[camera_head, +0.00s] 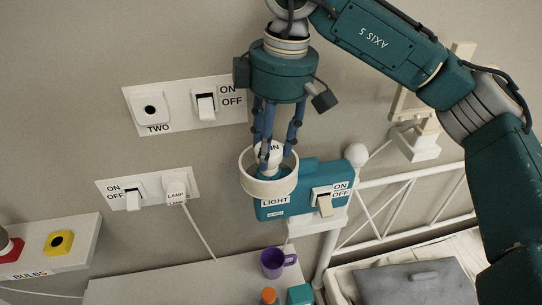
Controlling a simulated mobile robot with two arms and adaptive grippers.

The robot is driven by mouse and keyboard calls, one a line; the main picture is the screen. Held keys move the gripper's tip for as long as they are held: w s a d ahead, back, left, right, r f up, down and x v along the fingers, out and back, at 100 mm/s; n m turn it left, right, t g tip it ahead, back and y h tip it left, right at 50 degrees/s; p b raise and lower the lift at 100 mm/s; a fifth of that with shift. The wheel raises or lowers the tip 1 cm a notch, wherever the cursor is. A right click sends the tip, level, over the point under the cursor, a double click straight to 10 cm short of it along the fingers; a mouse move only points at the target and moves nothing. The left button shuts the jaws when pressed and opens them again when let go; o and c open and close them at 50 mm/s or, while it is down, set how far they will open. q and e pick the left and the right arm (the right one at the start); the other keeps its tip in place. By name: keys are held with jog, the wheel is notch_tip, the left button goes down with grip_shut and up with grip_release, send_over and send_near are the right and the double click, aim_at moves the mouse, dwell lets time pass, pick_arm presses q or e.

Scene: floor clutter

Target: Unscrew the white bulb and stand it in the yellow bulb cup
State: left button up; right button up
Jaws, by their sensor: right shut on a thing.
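My right gripper (268,152) comes down from above into the ring-shaped white shade (270,187) of the teal wall light (300,208). Its blue fingers are shut on the white bulb (268,170), which shows only partly between the fingertips and behind the shade's rim. The bulb's lower end is hidden, so I cannot tell whether it still sits in the socket. The yellow bulb cup (60,243) is on the shelf marked BULBS at the far left and looks empty. My left gripper is out of view.
A red cup (11,251) with a pale bulb stands left of the yellow one on the shelf (90,232). Switch plates (186,104) are on the wall. A purple mug (277,262) and an orange-topped item (268,296) stand below. A white bed rail (400,180) is right.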

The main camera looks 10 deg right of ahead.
jog(key=shift+r+p, duration=0.3)
jog(key=shift+r, duration=0.25)
jog(key=shift+r+p, duration=2.05)
jog(key=shift+r, duration=0.65)
jog(key=shift+s+f, duration=0.1)
